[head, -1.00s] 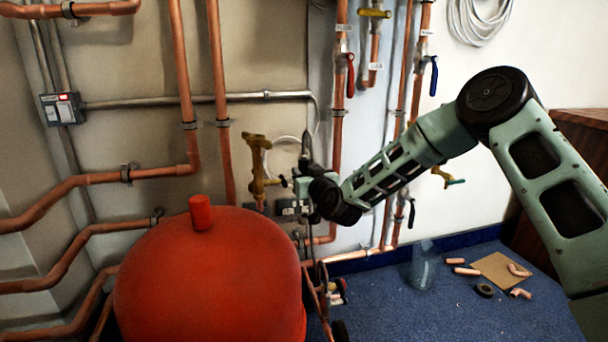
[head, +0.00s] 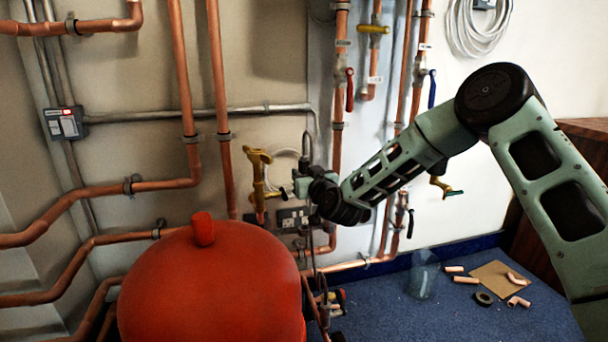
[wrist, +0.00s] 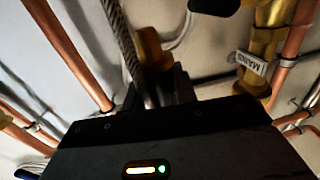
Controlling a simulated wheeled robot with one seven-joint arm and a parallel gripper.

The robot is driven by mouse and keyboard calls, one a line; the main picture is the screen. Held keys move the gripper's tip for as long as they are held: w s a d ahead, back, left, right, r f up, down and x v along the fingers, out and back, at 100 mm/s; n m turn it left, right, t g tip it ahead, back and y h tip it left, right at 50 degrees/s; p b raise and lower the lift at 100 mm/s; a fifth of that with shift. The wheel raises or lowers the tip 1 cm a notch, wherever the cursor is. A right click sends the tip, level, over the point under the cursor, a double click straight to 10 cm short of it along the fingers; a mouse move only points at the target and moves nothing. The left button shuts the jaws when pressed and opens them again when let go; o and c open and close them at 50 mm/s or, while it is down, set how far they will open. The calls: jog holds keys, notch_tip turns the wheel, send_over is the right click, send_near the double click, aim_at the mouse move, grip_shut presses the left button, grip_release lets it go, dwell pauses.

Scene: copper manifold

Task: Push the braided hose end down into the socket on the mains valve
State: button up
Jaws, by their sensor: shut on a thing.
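The brass mains valve (head: 258,180) stands left of my gripper (head: 301,180) in the head view. In the wrist view the brass valve body (wrist: 262,45) is at the upper right, with a white tag reading MAINS. A grey braided hose (wrist: 121,38) runs down from the top between my dark fingers (wrist: 162,88), which are shut on it. A brass-coloured part (wrist: 151,48) shows just behind the fingers; I cannot tell what it belongs to. The hose end and the socket are not clearly visible, and I cannot tell whether they touch.
A red rounded tank (head: 205,285) stands in front, left of my arm. Copper pipes (head: 225,120) run along the wall around the valve. A double socket outlet (head: 291,217) is below my gripper.

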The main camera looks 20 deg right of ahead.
notch_tip(320, 180, up, 19)
jog(key=p, duration=2.5)
jog(key=w+a+f+b, duration=0.1)
jog(key=a+f+b, duration=0.2)
jog(key=a, duration=0.9)
jog(key=shift+a+f, duration=0.25)
jog(key=shift+f, duration=0.3)
jog(key=shift+f+b, duration=0.2)
jog(key=shift+b, duration=0.1)
jog(key=shift+f+b, duration=0.8)
jog(key=shift+f, duration=0.45)
jog(key=shift+f+b, duration=0.6)
jog(key=shift+f, duration=0.15)
jog(key=o, duration=1.1)
